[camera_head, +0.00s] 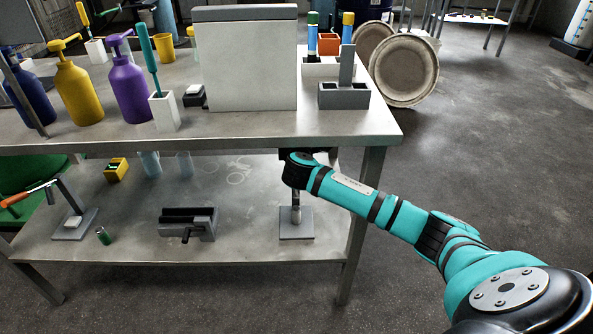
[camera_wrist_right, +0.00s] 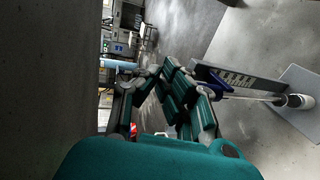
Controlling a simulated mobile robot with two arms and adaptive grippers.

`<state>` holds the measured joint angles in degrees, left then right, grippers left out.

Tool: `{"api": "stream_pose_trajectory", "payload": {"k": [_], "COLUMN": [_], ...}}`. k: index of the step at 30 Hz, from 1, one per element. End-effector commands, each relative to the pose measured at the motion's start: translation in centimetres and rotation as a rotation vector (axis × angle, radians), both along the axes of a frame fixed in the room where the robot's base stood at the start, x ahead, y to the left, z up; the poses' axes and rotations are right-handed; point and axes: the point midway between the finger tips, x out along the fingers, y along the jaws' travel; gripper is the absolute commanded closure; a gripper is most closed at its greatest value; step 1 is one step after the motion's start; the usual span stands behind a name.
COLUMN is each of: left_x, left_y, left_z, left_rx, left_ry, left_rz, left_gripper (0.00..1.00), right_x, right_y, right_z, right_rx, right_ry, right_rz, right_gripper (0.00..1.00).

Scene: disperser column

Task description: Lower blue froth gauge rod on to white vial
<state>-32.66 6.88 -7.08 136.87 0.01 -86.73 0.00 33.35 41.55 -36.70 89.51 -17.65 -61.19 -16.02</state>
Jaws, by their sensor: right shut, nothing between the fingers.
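In the right wrist view my right gripper (camera_wrist_right: 163,74) is shut and empty. Just right of its fingers is the blue part of the froth gauge rod (camera_wrist_right: 214,79), beside a dark plate with pale markings. I cannot tell whether the fingers touch it. A thin metal rod runs right from there to the white vial (camera_wrist_right: 301,102), which stands on a grey base plate (camera_wrist_right: 300,78). In the head view that base plate (camera_head: 297,226) sits on the lower shelf. My right arm's end hides the gripper and the stand's upper part. My left gripper is out of view.
The table top (camera_head: 290,124) overhangs the lower shelf (camera_head: 245,215). A table leg (camera_head: 360,220) stands right of the stand. A dark vice-like block (camera_head: 188,222) and another stand (camera_head: 72,222) are to the left. Pump bottles and holders crowd the top.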

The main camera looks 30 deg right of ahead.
Motion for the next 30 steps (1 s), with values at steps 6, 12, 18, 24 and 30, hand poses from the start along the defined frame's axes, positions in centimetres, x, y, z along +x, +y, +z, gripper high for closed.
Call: {"api": "stream_pose_trajectory", "payload": {"k": [6,12,18,24,30], "left_x": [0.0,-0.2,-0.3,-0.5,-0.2], "left_y": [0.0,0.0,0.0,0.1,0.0], "left_z": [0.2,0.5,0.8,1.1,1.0], "left_rx": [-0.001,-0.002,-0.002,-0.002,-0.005], "left_ry": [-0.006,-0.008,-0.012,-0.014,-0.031], "left_rz": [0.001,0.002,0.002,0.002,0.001], "left_gripper": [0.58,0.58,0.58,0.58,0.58], "right_x": [0.0,0.0,0.0,0.0,0.0], "right_y": [0.0,0.0,0.0,0.0,0.0], "right_z": [-0.7,-1.4,-2.0,-2.6,-3.2], "right_rx": [0.000,0.001,0.001,0.001,0.000], "right_ry": [0.000,0.001,0.002,0.002,0.002], "right_rz": [0.000,0.000,0.000,0.000,0.000], "right_gripper": [1.00,1.00,1.00,1.00,1.00]}}
